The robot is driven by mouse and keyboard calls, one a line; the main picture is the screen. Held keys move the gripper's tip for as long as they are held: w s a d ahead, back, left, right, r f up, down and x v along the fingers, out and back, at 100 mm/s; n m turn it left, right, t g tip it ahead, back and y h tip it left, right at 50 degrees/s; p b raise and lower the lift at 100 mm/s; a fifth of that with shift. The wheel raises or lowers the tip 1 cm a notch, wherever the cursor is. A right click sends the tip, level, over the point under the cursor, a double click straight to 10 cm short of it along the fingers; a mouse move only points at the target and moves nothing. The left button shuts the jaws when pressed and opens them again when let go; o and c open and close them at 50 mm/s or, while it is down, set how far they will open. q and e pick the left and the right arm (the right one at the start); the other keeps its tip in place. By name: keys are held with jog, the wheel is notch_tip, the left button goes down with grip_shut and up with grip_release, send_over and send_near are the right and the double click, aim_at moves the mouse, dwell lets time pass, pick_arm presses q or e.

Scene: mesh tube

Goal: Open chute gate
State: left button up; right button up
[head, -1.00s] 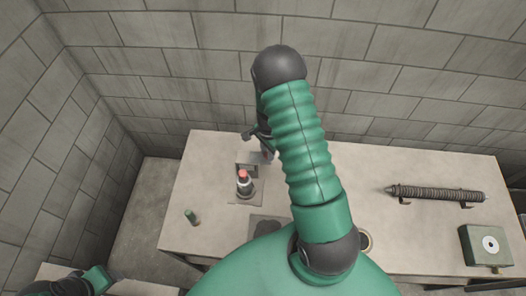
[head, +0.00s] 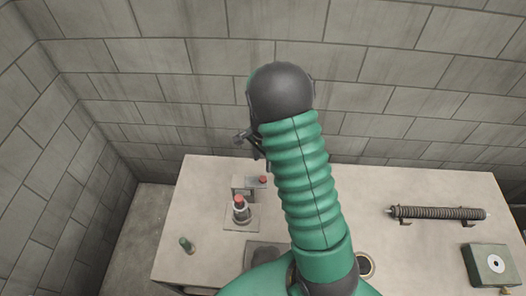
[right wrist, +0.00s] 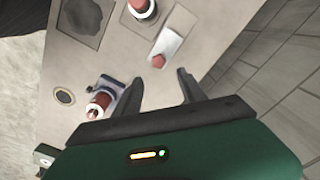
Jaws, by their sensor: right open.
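A small grey bracket with a red tab (head: 262,180) stands at the back of the table; it may be the chute gate, but I cannot tell for sure. In the right wrist view a pale plate with a red end (right wrist: 172,47) lies beyond the fingers and seems to be the same part. In front of it a red-topped post (head: 240,208) stands upright on a square base. My right gripper (right wrist: 158,86) is open, with nothing between its fingers. In the head view it shows partly, behind my arm, above the bracket. My left gripper is out of view.
A ribbed rod on a stand (head: 437,213) and a green box (head: 490,265) are on the right. A small green peg (head: 186,245) stands at left. A red cylinder on a grey holder (right wrist: 98,104) and a round opening (right wrist: 65,97) show in the wrist view. Block walls stand behind.

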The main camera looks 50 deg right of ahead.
notch_tip(320, 180, up, 7)
jog(key=shift+b, duration=0.3)
jog(key=shift+d, duration=0.1)
